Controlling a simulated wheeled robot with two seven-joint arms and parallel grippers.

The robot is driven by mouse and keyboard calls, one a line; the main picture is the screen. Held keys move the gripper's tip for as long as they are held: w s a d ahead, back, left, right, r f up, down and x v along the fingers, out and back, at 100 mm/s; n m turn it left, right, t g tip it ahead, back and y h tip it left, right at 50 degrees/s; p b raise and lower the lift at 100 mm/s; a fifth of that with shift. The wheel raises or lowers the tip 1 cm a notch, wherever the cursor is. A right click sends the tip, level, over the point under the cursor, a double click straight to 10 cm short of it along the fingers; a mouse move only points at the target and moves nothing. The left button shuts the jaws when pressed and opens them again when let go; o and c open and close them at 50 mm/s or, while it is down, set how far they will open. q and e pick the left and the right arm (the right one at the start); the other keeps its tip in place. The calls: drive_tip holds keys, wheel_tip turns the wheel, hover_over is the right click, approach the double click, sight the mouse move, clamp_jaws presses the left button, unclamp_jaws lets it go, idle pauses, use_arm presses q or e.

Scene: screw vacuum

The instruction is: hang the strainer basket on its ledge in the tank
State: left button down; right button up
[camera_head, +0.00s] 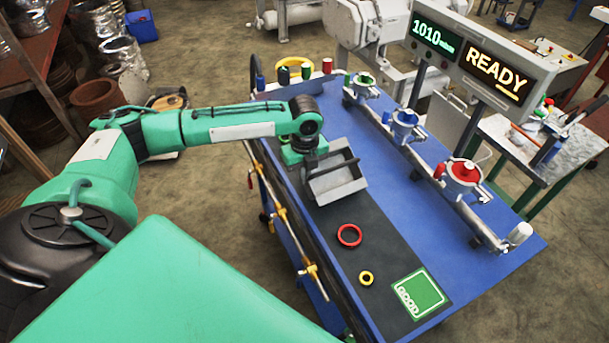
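My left arm comes in from the left, and its gripper (308,158) points down at the left rim of a small grey open box (338,187) with a dark bar across it, on the black mat. The fingertips are hidden against the box, so I cannot tell whether they are open or touching it. I cannot clearly pick out a strainer basket. Along the pipe on the right of the blue table stand cup-like vessels: a green-marked one (363,85), a blue-marked one (403,123) and a red-topped one (463,172). I cannot tell which is the tank. My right gripper is not in view.
A red ring (349,235) and a yellow ring (366,278) lie on the black mat (335,260), near a green square marked GOOD (419,294). Display panels (495,70) read 1010 and READY above the pipe. The blue table's (490,275) near right part is clear.

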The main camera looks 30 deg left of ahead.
use_arm(q)
drive_tip(key=shift+f, duration=0.6)
drive_tip(key=shift+f, duration=0.1)
drive_tip(key=c, duration=1.7)
unclamp_jaws()
